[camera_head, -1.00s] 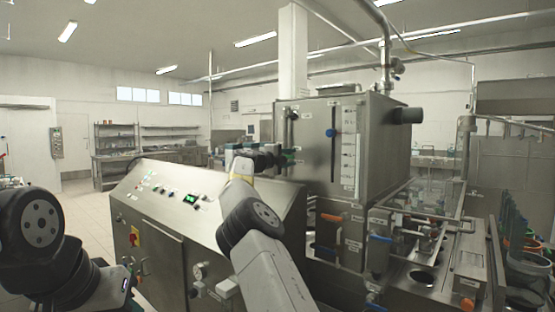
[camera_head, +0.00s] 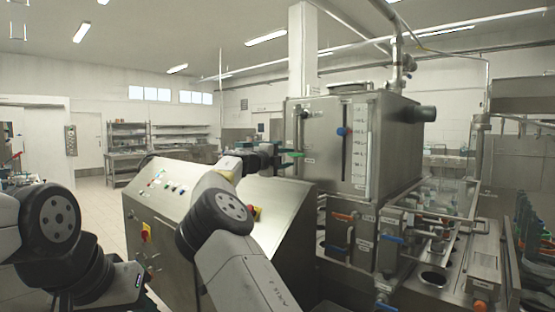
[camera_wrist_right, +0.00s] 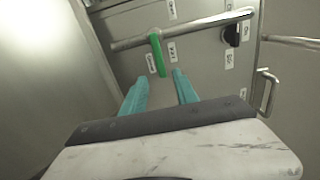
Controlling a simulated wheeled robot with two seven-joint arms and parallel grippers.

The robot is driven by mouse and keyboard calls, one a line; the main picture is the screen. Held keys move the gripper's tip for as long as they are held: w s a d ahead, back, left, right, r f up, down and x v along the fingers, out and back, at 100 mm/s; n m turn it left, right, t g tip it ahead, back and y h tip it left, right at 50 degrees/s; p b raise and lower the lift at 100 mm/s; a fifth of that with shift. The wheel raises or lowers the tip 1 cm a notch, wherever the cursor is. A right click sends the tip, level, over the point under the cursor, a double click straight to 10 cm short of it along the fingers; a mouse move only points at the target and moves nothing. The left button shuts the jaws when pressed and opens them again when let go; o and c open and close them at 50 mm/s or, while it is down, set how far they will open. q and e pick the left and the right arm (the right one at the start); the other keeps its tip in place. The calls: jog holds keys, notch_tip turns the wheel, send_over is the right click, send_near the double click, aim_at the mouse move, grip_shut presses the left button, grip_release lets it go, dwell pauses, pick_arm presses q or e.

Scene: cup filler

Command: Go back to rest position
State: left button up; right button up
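My right gripper (camera_head: 274,156) is in front of the steel tank (camera_head: 335,165) in the head view. In the right wrist view its two teal fingers (camera_wrist_right: 159,76) are apart with nothing held between them. A green valve handle (camera_wrist_right: 157,54) on a horizontal pipe lies just beyond the fingertips; I cannot tell the exact gap. The green handle also shows in the head view (camera_head: 293,154), beside the gripper. My left arm comes in at the lower left of the head view, and its gripper is not visible.
A slanted control cabinet (camera_head: 285,206) with buttons stands close under my right arm. A blue knob (camera_head: 342,131) sits on the tank front. Pipes and valves with orange (camera_head: 341,217) and blue handles (camera_head: 392,238) are at the right. Open floor (camera_head: 108,196) lies at the left.

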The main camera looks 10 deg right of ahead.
jog(key=shift+d, duration=0.1)
jog(key=s+d+f+n+g+y, duration=0.1)
jog(key=s+d+f+g, duration=0.1)
jog(key=s+d+f, duration=0.3)
jog(key=s+d+f+g+y, duration=0.1)
jog(key=s+d+y, duration=0.1)
jog(key=d, duration=0.4)
jog(key=s+d+f+n+g+y, duration=0.1)
jog(key=s+d+f+g, duration=0.1)
jog(key=s+d+f, duration=0.3)
jog(key=s+d+f+n+y, duration=0.1)
jog(key=s+f+n+y, duration=0.2)
jog(key=s+f, duration=0.15)
jog(key=s+a+f+n+y, duration=0.1)
jog(key=s+a+n+y, duration=0.2)
jog(key=s+a+n, duration=0.5)
jog(key=s+a+f+n+y, duration=0.1)
jog(key=s+a+n+y, duration=0.2)
jog(key=s+a+n, duration=0.5)
jog(key=s+a+f+n+y, duration=0.1)
jog(key=s+a+n+y, duration=0.2)
jog(key=s+a+n, duration=0.5)
jog(key=s, duration=1.2)
jog(key=shift+s+a+f, duration=0.25)
jog(key=shift+s+a, duration=0.05)
jog(key=shift+a, duration=0.05)
